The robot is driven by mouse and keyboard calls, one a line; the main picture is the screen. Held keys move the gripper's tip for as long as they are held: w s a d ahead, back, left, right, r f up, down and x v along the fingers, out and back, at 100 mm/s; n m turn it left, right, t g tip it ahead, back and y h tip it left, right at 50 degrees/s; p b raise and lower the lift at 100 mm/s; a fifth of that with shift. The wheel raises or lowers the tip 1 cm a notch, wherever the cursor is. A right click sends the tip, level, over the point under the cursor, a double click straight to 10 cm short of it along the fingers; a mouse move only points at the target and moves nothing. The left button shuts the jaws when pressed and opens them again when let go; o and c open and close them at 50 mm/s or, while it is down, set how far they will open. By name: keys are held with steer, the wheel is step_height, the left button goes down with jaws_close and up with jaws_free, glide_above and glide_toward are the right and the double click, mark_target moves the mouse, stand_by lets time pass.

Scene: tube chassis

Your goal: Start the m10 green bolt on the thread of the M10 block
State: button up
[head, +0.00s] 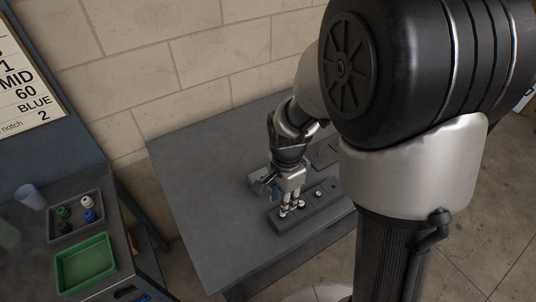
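My gripper (291,208) points down over a long dark grey block (318,209) on the grey table. Its fingertips are at the block's left part, low over or touching its top; I cannot tell which. The picture is too small to show the finger gap or whether anything is held. Small light round fittings (319,194) show on the block to the right of the fingers. I cannot read which position is M10. No green bolt is visible at the gripper. A small green-topped piece (64,212) stands in the dark tray (52,232) at left; I cannot tell if it is a bolt.
The dark tray also holds blue, black and white pieces. A green tray (86,264) and a pale blue cup (31,197) are on the left bench. A grey piece (260,179) and a small blue part (275,192) are beside the gripper. The table's left half is clear.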

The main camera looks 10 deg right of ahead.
mark_target(282, 217)
steer(key=shift+s+d+f+b, duration=0.1)
steer(key=shift+d+f+b, duration=0.05)
steer(key=shift+f+b, duration=0.6)
step_height(282, 217, down, 6)
steer(key=b, duration=0.4)
steer(key=shift+r, duration=0.25)
steer(key=shift+c, duration=0.4)
jaws_close()
